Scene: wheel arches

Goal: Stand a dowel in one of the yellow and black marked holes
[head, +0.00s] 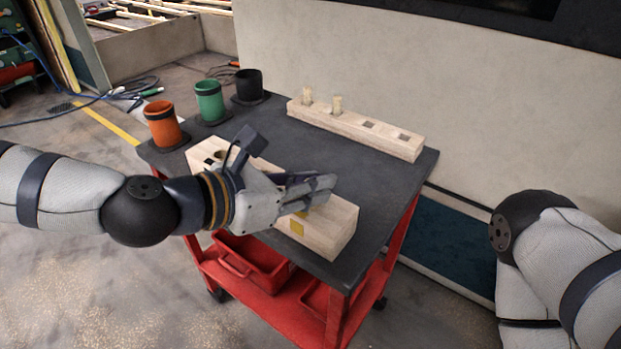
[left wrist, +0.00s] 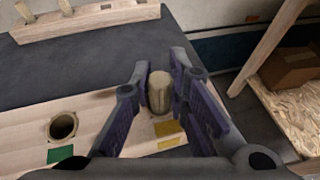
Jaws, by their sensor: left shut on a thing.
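My left gripper (head: 325,186) reaches over the right part of the front wooden block (head: 340,228). In the left wrist view its fingers (left wrist: 163,95) are closed around a pale wooden dowel (left wrist: 159,90), which looks about upright. The dowel is beside yellow marks (left wrist: 168,143) on the block; a yellow mark also shows on the block's front face in the head view (head: 297,228). I cannot tell whether the dowel's lower end is in a hole or above it. An open round hole (left wrist: 63,126) with a green mark (left wrist: 60,155) lies further left. My right gripper is out of view.
A rear block (head: 345,125) holds two standing dowels (head: 336,104) at its left, with two dark openings at its right. Orange (head: 163,127), green (head: 209,103) and black (head: 249,86) cups stand at the cart's left. The dark top (head: 385,185) between the blocks is clear.

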